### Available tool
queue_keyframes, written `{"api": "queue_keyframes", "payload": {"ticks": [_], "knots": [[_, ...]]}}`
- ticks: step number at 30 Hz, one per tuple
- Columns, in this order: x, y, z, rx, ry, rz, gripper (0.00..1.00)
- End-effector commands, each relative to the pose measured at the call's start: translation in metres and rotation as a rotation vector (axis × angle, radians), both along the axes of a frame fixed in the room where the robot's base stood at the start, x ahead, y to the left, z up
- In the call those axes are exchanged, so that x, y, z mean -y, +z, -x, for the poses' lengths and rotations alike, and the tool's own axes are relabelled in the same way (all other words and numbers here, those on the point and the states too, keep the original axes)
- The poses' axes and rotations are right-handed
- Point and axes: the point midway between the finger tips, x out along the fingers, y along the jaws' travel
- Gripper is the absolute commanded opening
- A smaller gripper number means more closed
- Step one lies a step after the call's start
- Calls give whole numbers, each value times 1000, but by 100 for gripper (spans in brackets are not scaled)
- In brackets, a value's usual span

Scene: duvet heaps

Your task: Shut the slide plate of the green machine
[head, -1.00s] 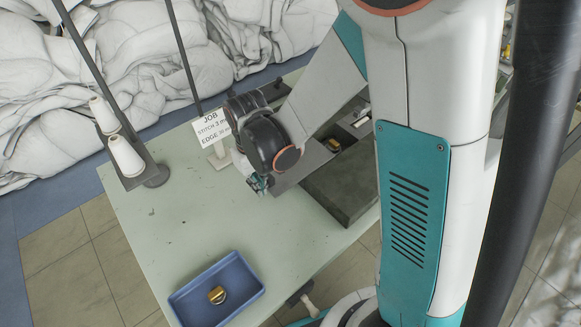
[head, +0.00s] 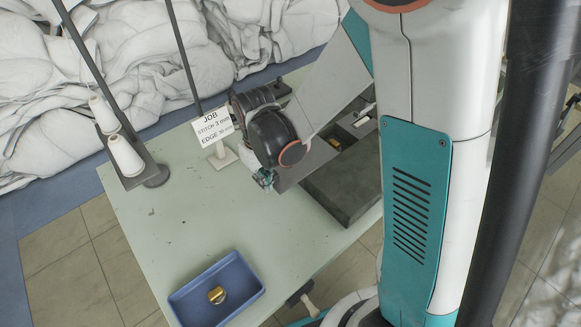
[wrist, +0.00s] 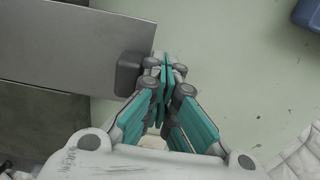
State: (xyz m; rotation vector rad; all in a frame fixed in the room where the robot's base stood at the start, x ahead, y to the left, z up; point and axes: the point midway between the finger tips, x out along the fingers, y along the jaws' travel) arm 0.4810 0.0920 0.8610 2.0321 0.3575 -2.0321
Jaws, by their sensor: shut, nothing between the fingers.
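The machine's bed (head: 345,190) is a dark grey-green block at the table's right side. The slide plate (head: 296,172), a flat grey sheet, juts out past the bed's left end. A well behind the bed's front part is uncovered and shows a small brass part (head: 334,143). In the wrist view the slide plate (wrist: 70,42) has a dark rounded tab (wrist: 131,73) at its end. My gripper (wrist: 166,68) is shut and empty, with its fingers just beside that tab; I cannot tell whether they touch. In the head view my gripper (head: 264,181) is partly hidden by my wrist.
A blue tray (head: 180,300) holding a brass knob-like part (head: 217,295) sits at the table's front. A job sign (head: 215,128) stands close behind my wrist. A thread stand with white cones (head: 125,157) is at left. The pale green tabletop (head: 190,215) between is clear.

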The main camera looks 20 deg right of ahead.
Motion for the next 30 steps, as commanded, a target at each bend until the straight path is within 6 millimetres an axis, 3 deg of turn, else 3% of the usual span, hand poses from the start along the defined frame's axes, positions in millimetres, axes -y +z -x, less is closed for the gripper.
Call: {"api": "queue_keyframes", "payload": {"ticks": [30], "knots": [[53,0,-19,0,-1,1,0]]}}
